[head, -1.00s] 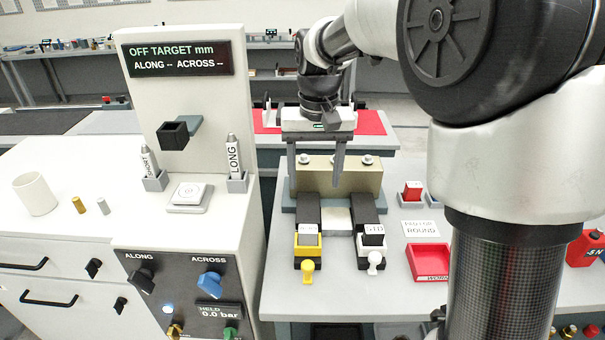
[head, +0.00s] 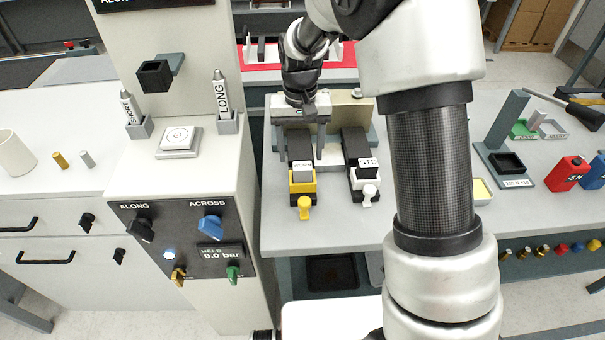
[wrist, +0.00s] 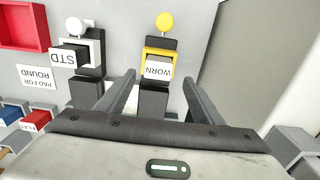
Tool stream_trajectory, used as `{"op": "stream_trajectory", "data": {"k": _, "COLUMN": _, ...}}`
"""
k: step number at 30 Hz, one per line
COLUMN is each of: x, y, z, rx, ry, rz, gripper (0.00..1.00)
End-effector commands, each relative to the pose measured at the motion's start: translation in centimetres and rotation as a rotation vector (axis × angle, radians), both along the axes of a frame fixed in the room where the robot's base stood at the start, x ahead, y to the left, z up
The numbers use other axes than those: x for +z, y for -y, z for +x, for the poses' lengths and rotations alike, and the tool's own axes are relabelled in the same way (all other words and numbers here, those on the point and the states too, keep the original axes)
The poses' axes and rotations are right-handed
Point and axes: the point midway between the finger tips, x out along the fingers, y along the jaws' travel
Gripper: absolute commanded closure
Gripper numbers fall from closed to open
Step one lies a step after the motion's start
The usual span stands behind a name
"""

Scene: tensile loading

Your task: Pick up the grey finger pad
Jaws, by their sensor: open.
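A grey block labelled WORN (head: 302,173), which looks like the grey finger pad, sits in a yellow holder (head: 302,187) with a yellow knob at the end of a dark finger. In the wrist view the WORN block (wrist: 158,69) lies between and beyond my fingertips. A darker block labelled STD (head: 368,168) sits in a white holder (head: 366,184) to its right; it also shows in the wrist view (wrist: 68,57). My gripper (head: 300,152) is open and empty, above the dark finger behind the yellow holder. Whether it touches anything cannot be told.
The instrument column (head: 180,60) with knobs stands close on the left. My arm covers part of the bench on the right. In the wrist view, a red tray (wrist: 40,40), a PAD FOR ROUND card (wrist: 37,77) and small coloured blocks lie on the left.

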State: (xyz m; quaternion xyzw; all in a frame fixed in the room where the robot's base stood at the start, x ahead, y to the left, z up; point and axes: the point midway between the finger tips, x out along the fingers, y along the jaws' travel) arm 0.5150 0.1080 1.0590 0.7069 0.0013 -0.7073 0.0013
Motion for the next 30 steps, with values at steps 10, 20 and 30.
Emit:
{"op": "stream_trajectory", "data": {"k": 10, "x": -3.4, "y": 0.4, "z": -0.6, "rx": -0.001, "ry": -0.004, "rz": -0.001, "gripper": 0.39}}
{"op": "stream_trajectory", "data": {"k": 20, "x": -5.9, "y": 0.4, "z": -0.5, "rx": 0.0, "ry": 0.001, "rz": 0.0, "gripper": 0.39}}
{"op": "stream_trajectory", "data": {"k": 30, "x": -5.9, "y": 0.4, "z": -0.5, "rx": 0.0, "ry": 0.001, "rz": 0.0, "gripper": 0.74}}
